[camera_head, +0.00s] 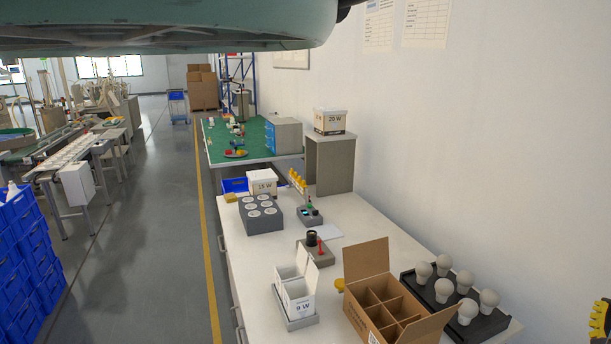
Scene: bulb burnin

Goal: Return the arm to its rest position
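My gripper is not visible in the head view. A large teal rounded shape across the top edge is part of my own body. The white workbench (262,262) runs along the wall below. On it, an open cardboard box (367,262) with empty-looking compartments stands at the front right. A black tray (412,280) beside it holds several white bulbs (443,290) standing upright. A small white carton marked 9 W (298,300) stands open in a grey holder left of the cardboard box.
A grey block with white round tops (262,215), a 15 W box (262,184) and small test devices (316,250) stand further back. A 20 W box (330,121) tops a grey cabinet. Blue crates (22,262) stack at left. The aisle floor (150,250) is clear.

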